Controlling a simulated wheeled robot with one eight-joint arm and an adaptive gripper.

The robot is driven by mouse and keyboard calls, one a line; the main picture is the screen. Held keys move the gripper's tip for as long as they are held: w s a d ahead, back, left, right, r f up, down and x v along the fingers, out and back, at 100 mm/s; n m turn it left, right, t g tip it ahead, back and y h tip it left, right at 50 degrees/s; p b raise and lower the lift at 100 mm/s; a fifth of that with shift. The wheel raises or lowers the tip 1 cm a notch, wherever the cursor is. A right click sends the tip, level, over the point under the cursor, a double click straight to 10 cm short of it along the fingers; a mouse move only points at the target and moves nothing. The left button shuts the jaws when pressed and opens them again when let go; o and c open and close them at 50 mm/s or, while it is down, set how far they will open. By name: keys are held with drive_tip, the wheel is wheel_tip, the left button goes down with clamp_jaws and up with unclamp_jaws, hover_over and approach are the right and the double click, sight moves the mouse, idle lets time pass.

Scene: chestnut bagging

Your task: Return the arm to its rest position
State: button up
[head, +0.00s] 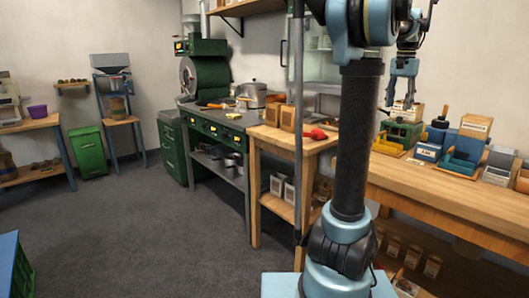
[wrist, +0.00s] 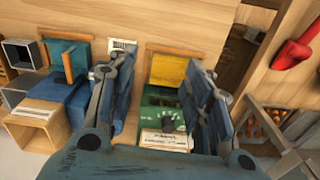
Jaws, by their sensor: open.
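My gripper (head: 401,97) hangs over the right-hand wooden workbench (head: 450,196) in the head view, fingers pointing down. In the wrist view its two blue-grey fingers (wrist: 162,85) stand apart, and I see nothing held between them. Below them is a green device (wrist: 165,113) with a yellow tray (wrist: 173,71); the device also shows in the head view (head: 403,133). The gripper appears above it, but I cannot tell the exact gap. My arm rises from its base in the head view, bent at the top, and hides part of the bench.
A blue device (wrist: 75,92) sits left of the green one. A red-handled tool (wrist: 292,53) lies at the right in the wrist view. A green workbench (head: 222,119) with a pot (head: 252,94) stands at the back. The grey floor (head: 150,220) at left is mostly clear.

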drive_tip(key=s+a+f+n, duration=0.2)
drive_tip(key=s+a+f, duration=0.1)
drive_tip(key=a+f, duration=0.3)
drive_tip(key=s+a+f+n+t, duration=0.1)
drive_tip(key=s+a+f+n, duration=0.2)
drive_tip(key=a, duration=0.5)
drive_tip(key=s+a+f+n, duration=0.1)
drive_tip(key=s+a+f, duration=0.35)
drive_tip(key=a, duration=0.25)
drive_tip(key=s+a+f+n, duration=0.2)
drive_tip(key=s+a+f, duration=0.3)
drive_tip(key=f, duration=0.5)
drive_tip(key=s+a+f+n, duration=0.3)
drive_tip(key=s+a+f, duration=0.1)
drive_tip(key=s+f, duration=0.4)
drive_tip(key=shift+a+f+t, duration=0.35)
drive_tip(key=shift+f+t, duration=0.05)
drive_tip(key=shift+f, duration=0.5)
drive_tip(key=shift+w+f, duration=0.2)
drive_tip(key=shift+w, duration=0.25)
